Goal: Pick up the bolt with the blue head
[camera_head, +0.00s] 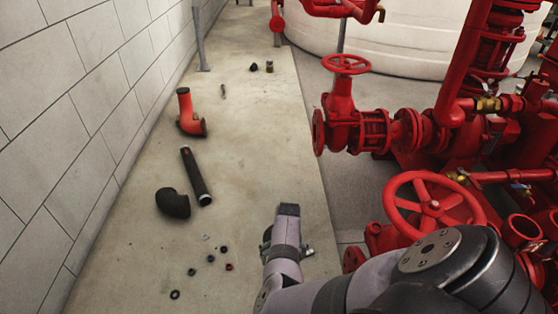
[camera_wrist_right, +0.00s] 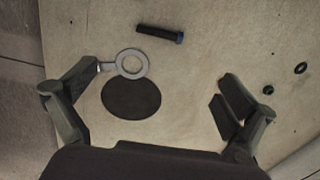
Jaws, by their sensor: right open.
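The bolt with the blue head (camera_wrist_right: 160,34) lies on the pale slab at the top of the right wrist view. Its dark shank points left and its blue head is at the right end. My right gripper (camera_wrist_right: 160,76) is open and empty, with its fingers spread wide, and the bolt lies beyond the fingertips. I cannot make out the bolt in the head view, where my right arm (camera_head: 286,235) covers part of the slab. My left gripper is not in view.
A grey ring with a tab (camera_wrist_right: 131,64) and a black disc (camera_wrist_right: 131,99) lie between my fingers. Small nuts and rings (camera_head: 211,258), a black pipe (camera_head: 195,175), a black elbow (camera_head: 172,203) and a red elbow (camera_head: 186,110) lie leftward. Red pump piping (camera_head: 420,125) stands right.

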